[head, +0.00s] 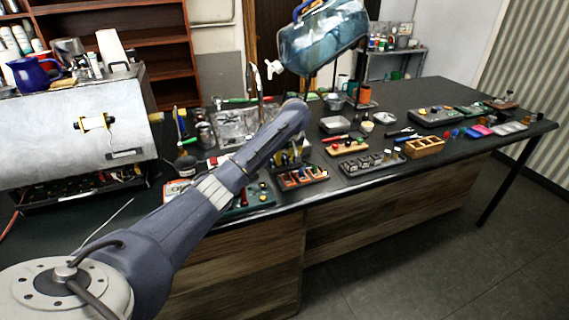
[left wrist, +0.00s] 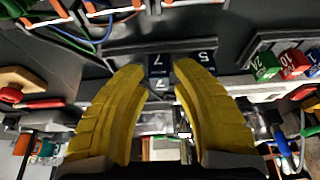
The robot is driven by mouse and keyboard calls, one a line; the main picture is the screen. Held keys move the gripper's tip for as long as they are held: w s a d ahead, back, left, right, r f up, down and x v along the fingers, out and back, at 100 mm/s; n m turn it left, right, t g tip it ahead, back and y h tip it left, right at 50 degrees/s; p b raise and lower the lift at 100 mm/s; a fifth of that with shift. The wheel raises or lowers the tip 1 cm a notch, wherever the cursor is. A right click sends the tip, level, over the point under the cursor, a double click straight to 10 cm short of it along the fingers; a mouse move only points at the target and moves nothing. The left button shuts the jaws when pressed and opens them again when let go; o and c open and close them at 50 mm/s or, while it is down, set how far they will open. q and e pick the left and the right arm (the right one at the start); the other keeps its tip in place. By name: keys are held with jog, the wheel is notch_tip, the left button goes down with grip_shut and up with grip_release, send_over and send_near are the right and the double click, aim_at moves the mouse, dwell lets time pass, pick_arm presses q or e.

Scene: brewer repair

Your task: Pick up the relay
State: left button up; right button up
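In the left wrist view, my left gripper (left wrist: 160,68) has two yellow fingers spread apart, with a gap between their tips. Dark blue blocks with white digits stand just beyond the tips: one marked 7 (left wrist: 159,64) in line with the gap and one marked 5 (left wrist: 202,57) to the right. Nothing shows which block is the relay, or whether either is. Nothing is seen gripped. In the head view, my left arm reaches over the bench's front edge, and its gripper (head: 290,157) is largely hidden among small parts there. My right gripper is in neither view.
Green and red marked blocks (left wrist: 290,64) sit to the right in the wrist view. In the head view, the dark bench (head: 440,145) carries several small part trays, a wooden holder (head: 425,147) and a large silver brewer (head: 75,125) at left. A blue jug (head: 322,38) stands high behind.

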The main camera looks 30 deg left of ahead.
pick_arm(q)
jog(key=shift+o, duration=0.4)
grip_shut()
jog(key=shift+r, duration=0.15)
